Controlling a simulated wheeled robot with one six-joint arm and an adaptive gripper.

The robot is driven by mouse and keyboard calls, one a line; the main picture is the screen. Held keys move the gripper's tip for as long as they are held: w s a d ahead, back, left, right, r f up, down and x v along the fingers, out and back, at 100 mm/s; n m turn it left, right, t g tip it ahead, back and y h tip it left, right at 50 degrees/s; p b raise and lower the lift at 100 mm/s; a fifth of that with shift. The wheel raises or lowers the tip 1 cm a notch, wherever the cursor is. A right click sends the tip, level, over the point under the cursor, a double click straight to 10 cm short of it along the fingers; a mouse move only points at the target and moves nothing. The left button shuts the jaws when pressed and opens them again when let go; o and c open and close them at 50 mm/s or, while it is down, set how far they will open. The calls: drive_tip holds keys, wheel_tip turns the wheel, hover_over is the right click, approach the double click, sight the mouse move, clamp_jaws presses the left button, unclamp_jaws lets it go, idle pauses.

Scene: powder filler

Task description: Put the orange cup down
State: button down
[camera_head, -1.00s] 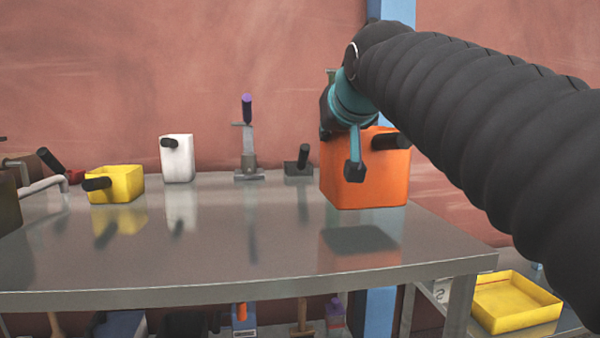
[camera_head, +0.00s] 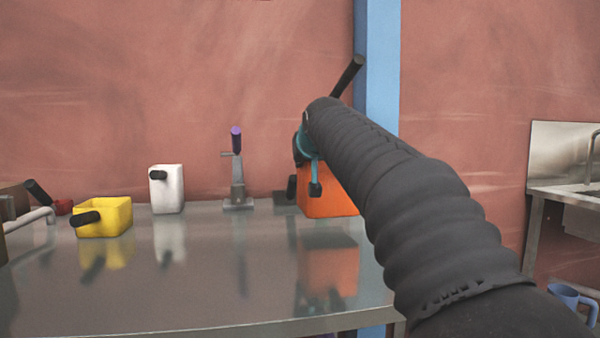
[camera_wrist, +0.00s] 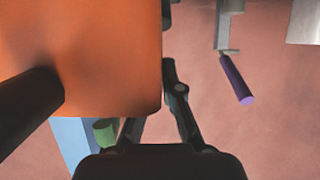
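The orange cup (camera_head: 330,192) hangs a little above the right part of the metal table (camera_head: 200,285); a gap shows between its base and its reflection. In the wrist view the orange cup (camera_wrist: 85,45) fills the upper left, with its dark handle (camera_wrist: 28,108) pointing lower left. My gripper (camera_wrist: 160,95) is shut on the cup's wall; one finger runs along its right edge and the other is partly hidden by the cup. In the head view my gripper (camera_head: 307,160) is at the cup's upper left, and my arm covers the cup's right side.
A yellow cup (camera_head: 116,217), a white cup (camera_head: 170,190) and a grey stand with a purple handle (camera_head: 238,190) are on the table. A dark-handled tool (camera_head: 291,188) stands close left of the orange cup. The table's front middle is clear.

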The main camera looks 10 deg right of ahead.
drive_tip(key=shift+f, duration=1.55)
drive_tip(key=shift+f+b, duration=0.1)
drive_tip(key=shift+b, duration=0.25)
drive_tip(key=shift+f, duration=0.1)
drive_tip(key=c, duration=1.3)
unclamp_jaws()
drive_tip(key=shift+s+r, duration=0.1)
drive_tip(key=shift+r, duration=0.2)
drive_tip(key=v, duration=1.1)
drive_tip(key=shift+s+a+r+b, duration=0.1)
drive_tip(key=shift+s+b, duration=0.2)
drive_tip(key=shift+s, duration=0.1)
